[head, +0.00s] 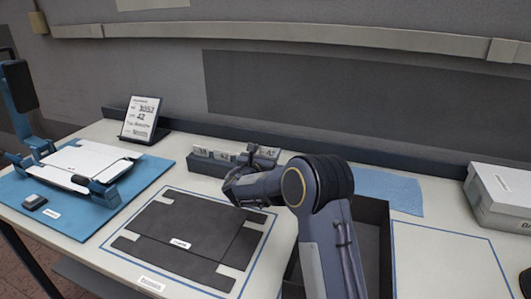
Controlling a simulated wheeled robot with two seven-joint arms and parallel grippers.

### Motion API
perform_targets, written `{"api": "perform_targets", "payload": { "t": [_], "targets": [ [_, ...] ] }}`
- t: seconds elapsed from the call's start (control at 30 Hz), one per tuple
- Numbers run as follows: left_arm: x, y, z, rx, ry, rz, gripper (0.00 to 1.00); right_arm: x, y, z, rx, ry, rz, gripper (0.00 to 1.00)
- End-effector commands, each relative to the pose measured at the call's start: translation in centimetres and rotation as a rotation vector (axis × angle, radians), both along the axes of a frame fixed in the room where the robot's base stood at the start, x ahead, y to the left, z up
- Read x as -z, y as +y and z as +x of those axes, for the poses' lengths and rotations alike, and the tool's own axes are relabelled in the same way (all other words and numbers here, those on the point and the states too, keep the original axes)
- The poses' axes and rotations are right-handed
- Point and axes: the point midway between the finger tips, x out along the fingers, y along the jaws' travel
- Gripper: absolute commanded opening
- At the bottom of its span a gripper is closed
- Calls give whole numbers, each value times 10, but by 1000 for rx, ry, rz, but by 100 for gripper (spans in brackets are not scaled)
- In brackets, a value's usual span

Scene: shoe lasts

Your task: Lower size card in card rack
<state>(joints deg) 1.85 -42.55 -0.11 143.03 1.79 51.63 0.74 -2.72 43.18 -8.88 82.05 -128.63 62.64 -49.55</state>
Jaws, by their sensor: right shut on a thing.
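The card rack (208,166) is a low grey holder behind the dark mat, with several pale numbered size cards upright in it. One card reading about 42 (222,155) stands left of the gripper, and another (268,152) stands at the right end. My right gripper (238,176) is at the front right of the rack and partly covers it. It is shut on a size card, which is mostly hidden behind the gripper and wrist. I cannot tell how far that card is inside the rack. My left gripper is not in view.
A dark mat (180,228) lies in front of the rack. A blue stand with white plates (80,165) is at left, and a sign (141,116) stands behind. An open dark box (371,240) is beside my forearm; a white box (500,195) is at right.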

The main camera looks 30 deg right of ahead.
Motion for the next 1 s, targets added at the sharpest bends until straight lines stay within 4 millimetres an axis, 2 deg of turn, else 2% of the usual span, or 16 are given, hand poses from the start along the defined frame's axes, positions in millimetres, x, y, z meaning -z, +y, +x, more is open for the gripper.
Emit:
{"api": "perform_targets", "payload": {
  "t": [0.7,1.0],
  "targets": [
    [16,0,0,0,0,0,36,30,0,0,0,0,0,38],
    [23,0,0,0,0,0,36,35,0,0,0,-1,-1,38]
  ]
}}
